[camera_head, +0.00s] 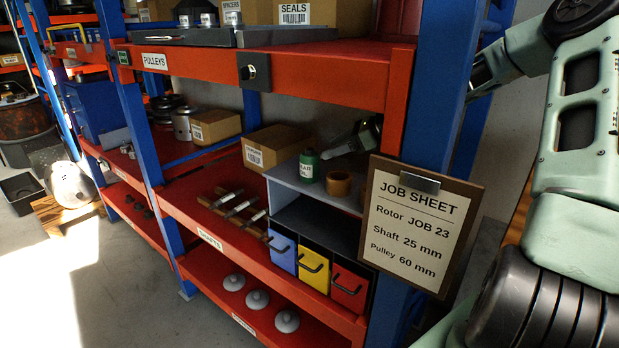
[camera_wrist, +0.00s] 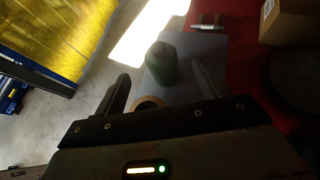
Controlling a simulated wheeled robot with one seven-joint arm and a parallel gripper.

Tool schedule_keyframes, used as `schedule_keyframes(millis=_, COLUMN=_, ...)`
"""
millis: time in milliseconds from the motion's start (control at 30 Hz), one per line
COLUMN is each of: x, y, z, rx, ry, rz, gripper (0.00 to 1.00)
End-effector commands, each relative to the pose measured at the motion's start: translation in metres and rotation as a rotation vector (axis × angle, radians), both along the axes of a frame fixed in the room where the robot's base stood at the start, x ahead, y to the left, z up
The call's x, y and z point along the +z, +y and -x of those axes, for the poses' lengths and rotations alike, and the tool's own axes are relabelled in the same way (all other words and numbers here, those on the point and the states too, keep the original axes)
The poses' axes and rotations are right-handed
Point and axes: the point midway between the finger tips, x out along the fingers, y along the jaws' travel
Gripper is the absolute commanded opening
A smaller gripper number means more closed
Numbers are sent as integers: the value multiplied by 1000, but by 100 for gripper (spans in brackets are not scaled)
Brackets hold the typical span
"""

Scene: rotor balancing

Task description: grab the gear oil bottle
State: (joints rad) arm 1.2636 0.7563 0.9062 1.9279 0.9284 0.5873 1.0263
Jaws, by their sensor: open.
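The gear oil bottle (camera_head: 309,166) is a small green bottle with a pale label, standing upright on top of the grey drawer unit (camera_head: 284,172) on the middle shelf. In the wrist view the dark green bottle (camera_wrist: 161,62) stands ahead, between the lines of the two spread fingers of my gripper (camera_wrist: 160,85). The gripper is open and holds nothing. Whether a finger touches the bottle cannot be told.
A brown ring (camera_head: 339,184) stands right beside the bottle, and also shows between the fingers (camera_wrist: 147,102). A cardboard box (camera_head: 268,146) is to the left. The red shelf above (camera_head: 330,77), the blue post (camera_head: 437,110) and the job sheet (camera_head: 420,222) hem the space.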

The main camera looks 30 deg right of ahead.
Motion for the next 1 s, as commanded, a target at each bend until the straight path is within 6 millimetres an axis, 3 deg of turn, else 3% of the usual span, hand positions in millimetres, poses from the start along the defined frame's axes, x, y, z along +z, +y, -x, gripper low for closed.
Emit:
schedule_keyframes(millis=367, x=-15, y=13, z=-15, rx=0, ry=-1, rz=1, gripper=73)
schedule_keyframes(millis=633, x=-35, y=34, z=-37, rx=3, ry=-1, rz=0, gripper=73)
schedule_keyframes(millis=933, x=-34, y=38, z=-43, rx=-1, ry=0, rz=0, gripper=73)
schedule_keyframes(millis=1000, x=-35, y=38, z=-43, rx=-1, ry=0, rz=0, gripper=54)
